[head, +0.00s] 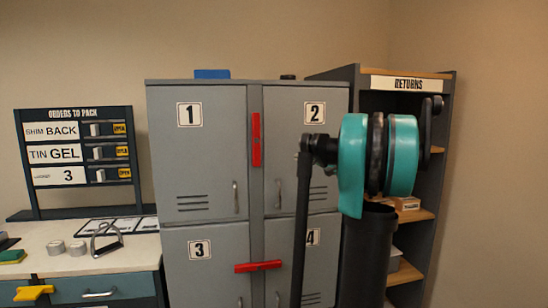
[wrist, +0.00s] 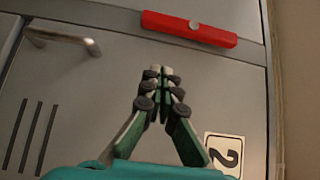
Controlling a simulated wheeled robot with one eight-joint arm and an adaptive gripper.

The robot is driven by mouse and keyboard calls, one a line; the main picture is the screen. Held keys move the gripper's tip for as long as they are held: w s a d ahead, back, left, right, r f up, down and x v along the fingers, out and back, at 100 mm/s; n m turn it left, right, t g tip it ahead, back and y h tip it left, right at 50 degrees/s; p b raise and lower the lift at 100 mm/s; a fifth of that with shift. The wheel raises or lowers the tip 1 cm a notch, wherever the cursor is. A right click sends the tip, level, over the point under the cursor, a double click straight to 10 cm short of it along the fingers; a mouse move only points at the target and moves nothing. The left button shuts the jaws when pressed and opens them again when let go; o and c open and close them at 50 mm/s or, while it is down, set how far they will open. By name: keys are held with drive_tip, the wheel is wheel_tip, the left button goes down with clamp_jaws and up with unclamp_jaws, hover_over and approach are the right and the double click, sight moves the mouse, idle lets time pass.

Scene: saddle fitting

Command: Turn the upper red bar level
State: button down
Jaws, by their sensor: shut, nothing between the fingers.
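The upper red bar (head: 256,139) stands upright on the grey strip between locker doors 1 and 2. In the wrist view, which is turned on its side, the bar (wrist: 190,28) lies near the top edge, with a round pivot at its middle. My gripper (wrist: 160,72) is shut and empty, in front of door 2. Its fingertips appear below the bar in the wrist view and apart from it in the picture. In the head view the fingers are not clearly seen, and my teal arm covers part of that side.
A lower red bar (head: 258,266) lies level between doors 3 and 4. Metal handles project from the doors; door 2's handle (wrist: 65,38) is near my gripper. A shelf marked RETURNS (head: 447,150) stands at right, and a workbench (head: 140,251) at left.

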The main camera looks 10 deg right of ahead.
sight(256, 140)
drive_tip(key=x, duration=0.7)
drive_tip(key=s+a+x, duration=0.1)
drive_tip(key=x, duration=0.3)
drive_tip(key=shift+a, duration=0.3)
drive_tip(key=shift+w+a+f, duration=0.1)
drive_tip(key=shift+a, duration=0.75)
